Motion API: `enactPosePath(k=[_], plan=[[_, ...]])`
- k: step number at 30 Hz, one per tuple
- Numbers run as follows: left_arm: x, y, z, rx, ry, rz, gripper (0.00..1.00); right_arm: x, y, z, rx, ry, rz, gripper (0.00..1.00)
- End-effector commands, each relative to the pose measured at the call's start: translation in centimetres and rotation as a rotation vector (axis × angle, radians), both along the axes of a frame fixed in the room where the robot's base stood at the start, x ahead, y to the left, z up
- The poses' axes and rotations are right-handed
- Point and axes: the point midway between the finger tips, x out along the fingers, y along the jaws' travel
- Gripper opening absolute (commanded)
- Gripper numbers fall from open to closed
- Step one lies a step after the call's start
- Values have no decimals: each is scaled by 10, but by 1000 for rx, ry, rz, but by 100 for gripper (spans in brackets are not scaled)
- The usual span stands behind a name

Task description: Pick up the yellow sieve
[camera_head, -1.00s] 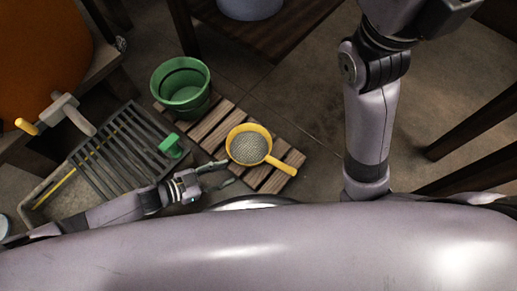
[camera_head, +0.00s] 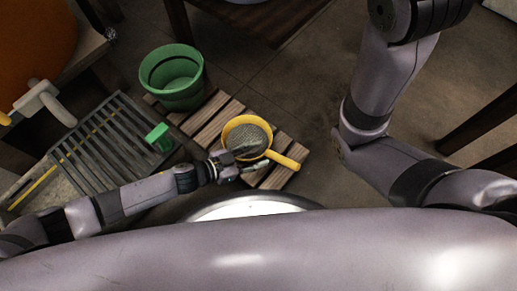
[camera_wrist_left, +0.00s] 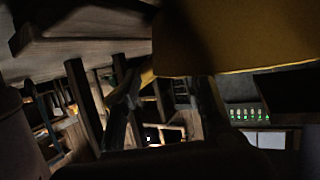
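The yellow sieve (camera_head: 286,161) lies on the wooden pallet in the head view, its round mesh bowl to the upper left and its handle pointing to the lower right. My left gripper (camera_head: 250,157) reaches in from the left at the sieve's near rim; its fingers overlap the bowl in this view. In the left wrist view the fingers (camera_wrist_left: 170,100) stand apart, and the large yellow surface of the sieve (camera_wrist_left: 235,35) fills the upper right. Whether they touch the sieve I cannot tell. My right gripper is out of view.
The wooden pallet (camera_head: 213,129) carries a green bucket (camera_head: 172,80) at its far left end. A grey grate (camera_head: 100,150) with a green-handled object (camera_head: 159,137) lies to the left. A dark wooden table (camera_head: 262,22) stands behind. Bare floor lies right of the pallet.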

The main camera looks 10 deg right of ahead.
Motion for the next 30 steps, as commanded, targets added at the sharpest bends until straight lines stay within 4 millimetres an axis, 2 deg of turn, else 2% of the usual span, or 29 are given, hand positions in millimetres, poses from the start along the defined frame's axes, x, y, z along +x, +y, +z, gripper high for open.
enactPosePath(k=[1, 10, 26, 30], plan=[[2, -3, -4, 0, -1, 0, 37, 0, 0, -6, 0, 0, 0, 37], [3, -6, -2, 1, 0, 1, 36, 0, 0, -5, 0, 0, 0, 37], [3, -6, -3, 1, 0, 1, 1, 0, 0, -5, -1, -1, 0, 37], [2, -6, -3, 1, 0, 1, 0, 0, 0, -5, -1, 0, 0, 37]])
